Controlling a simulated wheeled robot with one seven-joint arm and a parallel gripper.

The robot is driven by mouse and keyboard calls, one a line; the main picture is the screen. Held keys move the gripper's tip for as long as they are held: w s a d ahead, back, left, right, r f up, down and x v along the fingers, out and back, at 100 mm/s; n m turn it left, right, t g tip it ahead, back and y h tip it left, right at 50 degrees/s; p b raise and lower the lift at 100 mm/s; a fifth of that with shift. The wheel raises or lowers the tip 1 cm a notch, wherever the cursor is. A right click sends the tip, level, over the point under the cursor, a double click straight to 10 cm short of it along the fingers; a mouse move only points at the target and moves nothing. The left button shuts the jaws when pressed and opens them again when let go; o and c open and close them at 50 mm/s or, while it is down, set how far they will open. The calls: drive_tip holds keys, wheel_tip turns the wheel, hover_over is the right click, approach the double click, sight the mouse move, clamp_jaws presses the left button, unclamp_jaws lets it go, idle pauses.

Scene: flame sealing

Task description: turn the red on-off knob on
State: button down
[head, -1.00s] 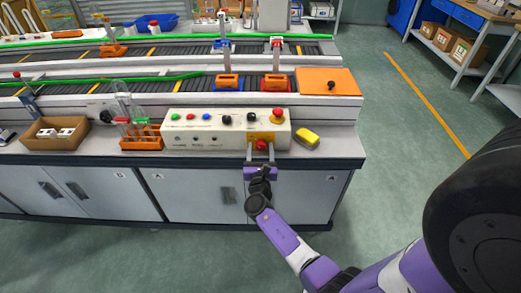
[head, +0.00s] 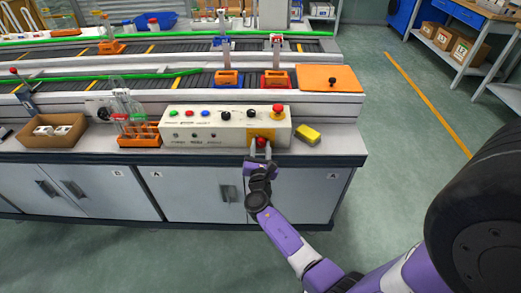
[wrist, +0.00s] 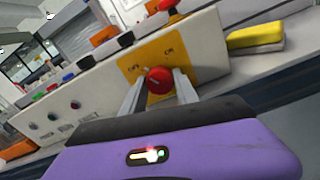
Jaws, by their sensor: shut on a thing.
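The red on-off knob (wrist: 159,82) sits on a yellow plate (wrist: 178,54) on the front face of the white control box (head: 186,127). In the head view the knob (head: 261,142) is at the box's lower right. My gripper (wrist: 160,87) has one finger on each side of the knob and is shut on it. The wrist is tilted relative to the box in the wrist view. The plate has markings near the knob, too small to read surely. The exact angle of the knob is hard to tell.
A red mushroom button (head: 277,110) is on top of the box. A yellow sponge-like block (head: 308,134) lies to its right. A rack of tubes (head: 139,135) and a cardboard box (head: 50,131) stand to the left. The conveyor runs behind.

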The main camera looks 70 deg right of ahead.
drive_tip(key=m+b, duration=0.2)
drive_tip(key=m, duration=0.1)
drive_tip(key=m+b, duration=0.1)
drive_tip(key=b, duration=0.1)
drive_tip(key=shift+f+m, duration=0.25)
drive_tip(key=shift+m, duration=0.05)
drive_tip(key=m+b, duration=0.3)
drive_tip(key=shift+m, duration=0.4)
drive_tip(key=m+b, duration=0.5)
drive_tip(key=shift+r+m+b, duration=0.15)
drive_tip(key=shift+m+b, duration=0.6)
drive_tip(key=shift+m, duration=0.25)
drive_tip(key=c, duration=0.9)
unclamp_jaws()
